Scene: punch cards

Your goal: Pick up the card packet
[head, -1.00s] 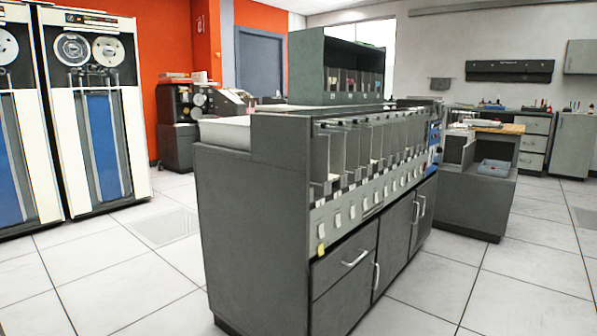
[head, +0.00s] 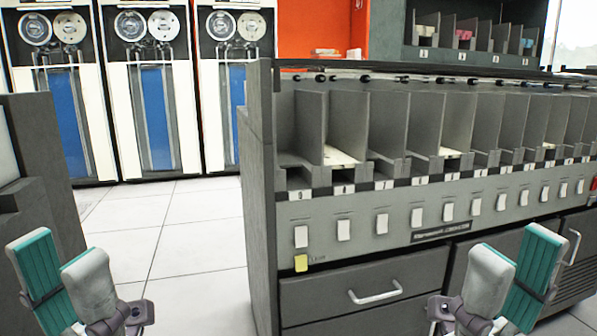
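No card packet is clearly marked out in the head view. Cream cards lie low in several pockets of the grey card sorter: one card stack (head: 340,156) near the left end, another card stack (head: 450,153) further right. The sorter (head: 400,215) fills the middle and right. My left gripper (head: 62,268) is at the lower left, open and empty, with teal pads apart. My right gripper (head: 508,278) is at the lower right, in front of the drawers, also open and empty. Neither gripper appears to touch anything.
A shelf unit (head: 470,58) with pink, blue and cream card stacks stands behind the sorter. Tape cabinets (head: 150,110) line the back left. A dark cabinet (head: 45,175) stands at the left edge. Tiled floor (head: 165,225) is clear between it and the sorter.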

